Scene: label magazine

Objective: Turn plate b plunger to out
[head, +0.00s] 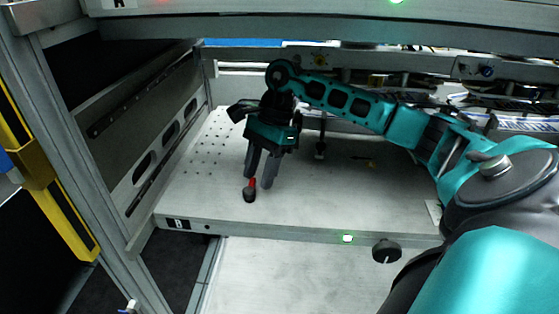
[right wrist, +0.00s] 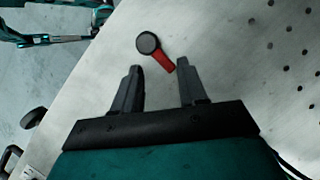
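Plate b is the pale metal shelf (head: 330,200) with a dark label (head: 178,224) on its front edge. A red lever with a round black knob (head: 249,195) stands near its front left; the red part (right wrist: 164,60) and knob (right wrist: 148,43) also show in the right wrist view. My right gripper (head: 257,183) is open over the plate, its fingers pointing down at the red part. In the right wrist view the gripper's fingertips (right wrist: 157,68) are apart, with the lever just beyond them. Nothing is held. My left gripper does not show in the head view.
A round black knob (head: 386,251) sits at the plate's front edge, right of a green light (head: 347,238). Another shelf (head: 300,27) hangs above. A frame post (head: 85,150) stands at left. Small holes dot the plate's left part; the plate's middle front is clear.

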